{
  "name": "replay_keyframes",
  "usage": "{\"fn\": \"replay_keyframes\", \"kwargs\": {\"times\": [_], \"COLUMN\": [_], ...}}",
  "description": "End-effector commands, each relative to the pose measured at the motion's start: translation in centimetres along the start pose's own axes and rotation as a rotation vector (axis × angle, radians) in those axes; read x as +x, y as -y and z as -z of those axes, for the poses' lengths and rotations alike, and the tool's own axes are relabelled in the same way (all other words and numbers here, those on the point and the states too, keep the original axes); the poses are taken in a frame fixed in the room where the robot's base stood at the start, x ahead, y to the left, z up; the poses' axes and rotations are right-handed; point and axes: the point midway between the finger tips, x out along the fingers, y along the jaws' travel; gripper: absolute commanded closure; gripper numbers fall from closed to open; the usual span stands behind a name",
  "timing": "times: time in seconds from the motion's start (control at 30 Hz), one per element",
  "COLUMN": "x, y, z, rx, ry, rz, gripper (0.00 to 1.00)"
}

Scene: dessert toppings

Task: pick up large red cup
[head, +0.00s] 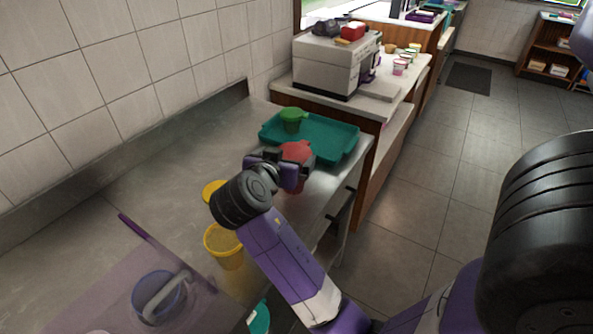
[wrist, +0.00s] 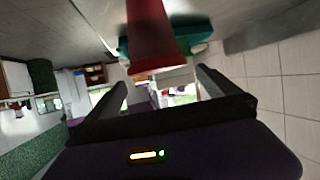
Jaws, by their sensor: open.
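The red cup (head: 297,151) stands on the metal counter just in front of the teal tray, partly hidden behind my gripper (head: 285,167) in the head view. In the wrist view the red cup (wrist: 152,38) fills the upper middle and is cut off by the top edge; its wide rim faces down in the picture. My gripper (wrist: 164,88) is open, with its two fingers apart to the left and right below the cup's rim in the wrist view. Nothing shows held between them. I cannot tell whether a finger touches the cup.
The teal tray (head: 345,144) holds a green cup (head: 291,116). Two yellow containers, one nearer (head: 226,252) and one farther (head: 209,187), stand left of my arm. A grey machine (head: 325,68) stands beyond the tray.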

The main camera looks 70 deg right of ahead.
Motion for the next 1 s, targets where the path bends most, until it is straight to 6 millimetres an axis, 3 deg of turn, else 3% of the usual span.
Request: {"fn": "replay_keyframes", "kwargs": {"times": [0.37,0.7,1.0], "x": [3.1,7.4,8.0], "y": [-0.6,-0.4,-0.3], "z": [-0.1,-0.5,-0.6], "rx": [0.022,0.021,0.021], "ry": [0.008,0.007,0.007], "rz": [-0.032,-0.031,-0.027], "gripper": [0.00,0.00,0.00]}}
